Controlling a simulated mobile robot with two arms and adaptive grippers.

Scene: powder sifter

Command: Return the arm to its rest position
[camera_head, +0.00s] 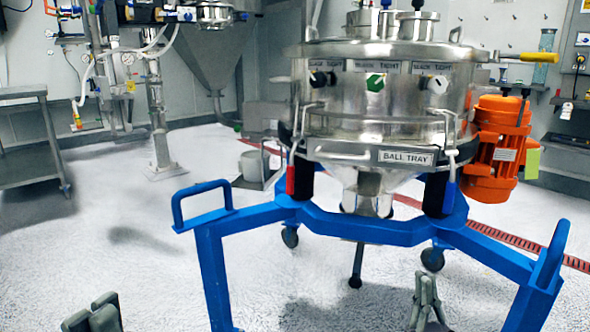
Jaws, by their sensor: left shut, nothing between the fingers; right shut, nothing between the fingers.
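My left gripper (100,308) shows at the bottom left edge, low over the white floor. Its fingers are shut with nothing between them. My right gripper (427,280) shows at the bottom right of centre, in front of the sifter's blue frame. Its fingers are shut and empty, pointing up in the picture. Both grippers appear apart from the frame. The steel powder sifter (385,115) stands upright on its blue wheeled frame (360,225), with a "BALL TRAY" label on its lower ring. Most of both arms is out of view.
An orange motor (497,140) sits on the sifter's right side. Blue handles rise at the frame's left (200,190) and right (556,245). A grey metal table (22,150) stands at the far left. Floor at left is clear.

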